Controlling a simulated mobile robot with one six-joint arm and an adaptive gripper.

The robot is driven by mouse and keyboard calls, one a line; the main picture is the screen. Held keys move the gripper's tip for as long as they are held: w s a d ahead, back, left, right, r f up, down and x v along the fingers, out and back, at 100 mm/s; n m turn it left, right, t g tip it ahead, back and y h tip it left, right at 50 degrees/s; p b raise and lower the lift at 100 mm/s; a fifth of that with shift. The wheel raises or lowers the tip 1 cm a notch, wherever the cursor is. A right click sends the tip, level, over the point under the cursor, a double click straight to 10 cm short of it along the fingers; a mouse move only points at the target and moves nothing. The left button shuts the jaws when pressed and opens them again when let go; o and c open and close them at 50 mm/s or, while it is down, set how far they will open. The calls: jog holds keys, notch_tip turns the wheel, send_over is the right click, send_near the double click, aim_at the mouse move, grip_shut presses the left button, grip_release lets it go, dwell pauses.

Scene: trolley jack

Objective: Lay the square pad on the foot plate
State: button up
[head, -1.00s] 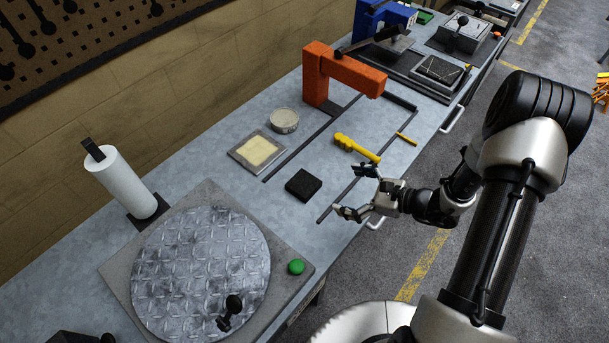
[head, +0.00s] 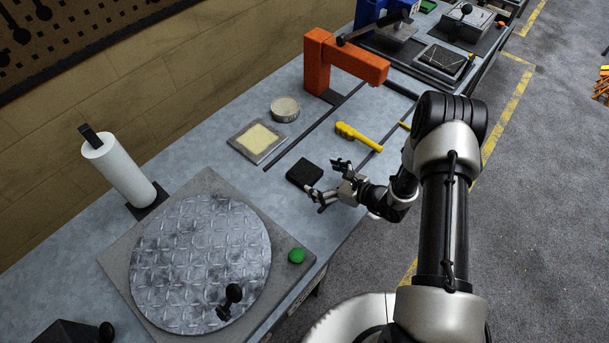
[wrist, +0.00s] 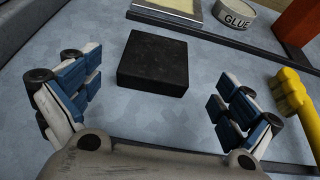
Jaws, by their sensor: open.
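The square pad, a black block (head: 304,174), lies flat on the grey bench; it also shows in the wrist view (wrist: 153,63). What appears to be the foot plate, a grey square plate (head: 237,145) with a pale yellow patch on top, lies beyond it to the upper left; its near edge shows at the top of the wrist view (wrist: 165,14). My gripper (head: 325,176) is open and empty, just right of the pad. In the wrist view the pad sits ahead of the parted fingers, not between them.
A glue tin (head: 285,109) stands near the plate. An orange arm-like frame (head: 320,65) stands behind. A round tread plate (head: 200,262) with a green button (head: 297,255) is nearer.

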aim_at(307, 173)
jog(key=b+x, duration=0.1)
jog(key=x, duration=0.4)
jog(key=shift+s+a+f, duration=0.1)
jog(key=shift+a, duration=0.15)
jog(key=shift+c, duration=0.3)
jog(key=c, duration=1.3)
notch_tip(307, 173, up, 20)
jog(key=p, duration=0.4)
